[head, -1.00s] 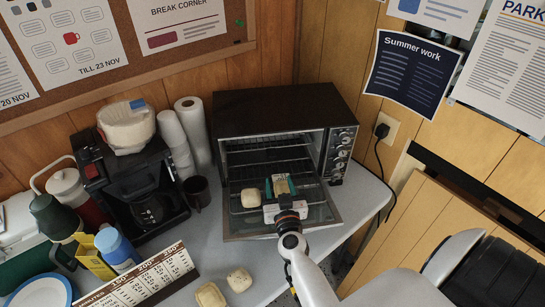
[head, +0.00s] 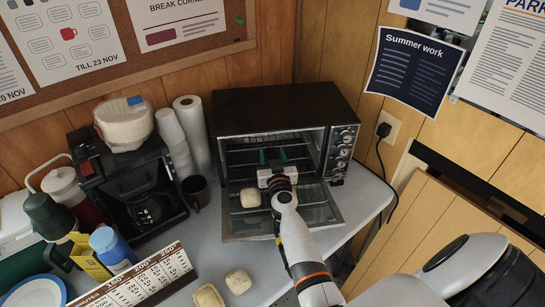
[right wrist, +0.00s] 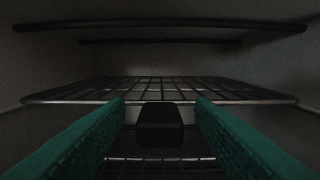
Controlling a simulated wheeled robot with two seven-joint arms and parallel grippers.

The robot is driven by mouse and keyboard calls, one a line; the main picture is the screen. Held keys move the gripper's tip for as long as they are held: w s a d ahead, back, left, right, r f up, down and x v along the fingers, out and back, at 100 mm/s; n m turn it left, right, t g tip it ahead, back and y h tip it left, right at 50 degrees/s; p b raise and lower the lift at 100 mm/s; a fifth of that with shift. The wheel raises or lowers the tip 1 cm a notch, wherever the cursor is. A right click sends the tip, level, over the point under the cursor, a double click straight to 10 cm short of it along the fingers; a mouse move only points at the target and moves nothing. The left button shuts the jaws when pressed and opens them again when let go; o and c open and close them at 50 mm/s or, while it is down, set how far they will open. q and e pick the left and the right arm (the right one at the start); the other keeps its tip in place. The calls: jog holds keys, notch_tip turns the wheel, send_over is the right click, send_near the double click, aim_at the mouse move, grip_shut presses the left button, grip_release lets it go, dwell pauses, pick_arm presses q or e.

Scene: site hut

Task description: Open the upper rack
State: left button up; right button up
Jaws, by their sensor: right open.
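The toaster oven (head: 283,101) stands on the counter with its door (head: 240,222) folded down. Inside, the upper rack (right wrist: 160,91) is a dark wire grid with a pale front rod, seen nearly edge-on in the right wrist view; it also shows in the head view (head: 250,155). My right gripper (head: 273,157) is at the oven's mouth, open, with green fingers pointing inward. In the right wrist view its fingers (right wrist: 160,112) lie apart, their tips just below and in front of the rack's front rod. A dark block sits between them. My left gripper is out of view.
A bread roll (head: 250,197) rests on the open door, left of my right wrist. Two more rolls (head: 238,281) lie on the counter in front. A dark mug (head: 196,191), a coffee maker (head: 140,190) and a paper towel roll (head: 191,130) stand left of the oven.

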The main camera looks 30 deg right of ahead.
grip_shut()
jog(key=p+v, duration=0.3)
jog(key=v, duration=1.1)
jog(key=shift+r, duration=0.1)
jog(key=shift+s+a, duration=0.15)
jog(key=shift+s, duration=0.2)
grip_release()
jog(key=shift+w, duration=0.1)
